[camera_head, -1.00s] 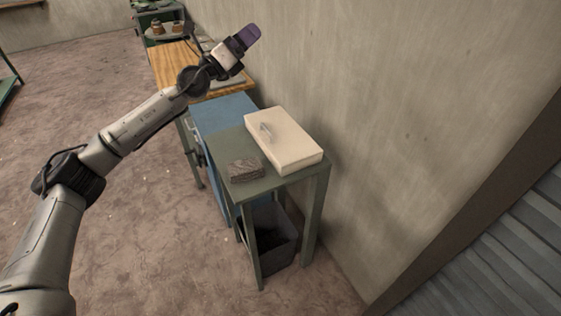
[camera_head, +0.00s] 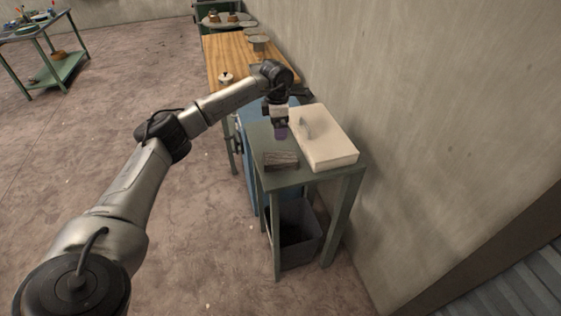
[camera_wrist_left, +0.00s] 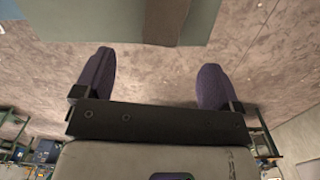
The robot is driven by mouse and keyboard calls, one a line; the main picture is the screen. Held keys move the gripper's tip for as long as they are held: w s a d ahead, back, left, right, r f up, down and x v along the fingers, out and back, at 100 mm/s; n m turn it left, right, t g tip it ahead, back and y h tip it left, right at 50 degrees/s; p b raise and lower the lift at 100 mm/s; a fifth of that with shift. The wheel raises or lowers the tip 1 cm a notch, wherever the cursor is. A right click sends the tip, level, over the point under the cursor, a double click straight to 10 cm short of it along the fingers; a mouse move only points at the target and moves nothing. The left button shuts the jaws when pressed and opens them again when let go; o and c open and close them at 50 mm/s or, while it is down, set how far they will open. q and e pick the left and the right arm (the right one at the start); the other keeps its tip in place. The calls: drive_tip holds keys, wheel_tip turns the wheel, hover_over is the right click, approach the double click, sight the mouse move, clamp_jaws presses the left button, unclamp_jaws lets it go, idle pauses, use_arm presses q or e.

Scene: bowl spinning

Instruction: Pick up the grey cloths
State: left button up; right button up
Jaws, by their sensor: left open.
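The grey cloths (camera_head: 281,160) lie as a small folded stack on the near end of the green table (camera_head: 284,180). My left gripper (camera_head: 281,133) points down above the table, just behind the cloths, open and apart from them. In the left wrist view my left gripper's purple fingers (camera_wrist_left: 155,85) are wide apart with nothing between them. A brownish-grey strip at the top of that view, on the green table, looks like the cloths (camera_wrist_left: 163,22), cut off by the frame. My right gripper is not in view.
A pale rectangular block (camera_head: 330,145) lies beside the cloths against the wall. A dark bin (camera_head: 297,237) stands under the table. A wooden bench (camera_head: 228,58) with items stands behind, and another table (camera_head: 50,72) stands far left. The floor at left is clear.

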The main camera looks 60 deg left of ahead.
use_arm(q)
drive_tip(key=b, duration=0.1)
hover_over(279, 157)
drive_tip(key=f, duration=0.8)
drive_tip(key=shift+s+a+f, duration=0.1)
drive_tip(key=shift+a+f, duration=0.2)
drive_tip(key=shift+d+f+b, duration=0.15)
drive_tip(key=shift+f+b, duration=0.05)
drive_tip(key=shift+f, duration=1.15)
drive_tip(key=shift+d+f+b, duration=0.1)
drive_tip(key=shift+f+b, duration=0.1)
drive_tip(key=shift+f, duration=1.1)
drive_tip(key=c, duration=1)
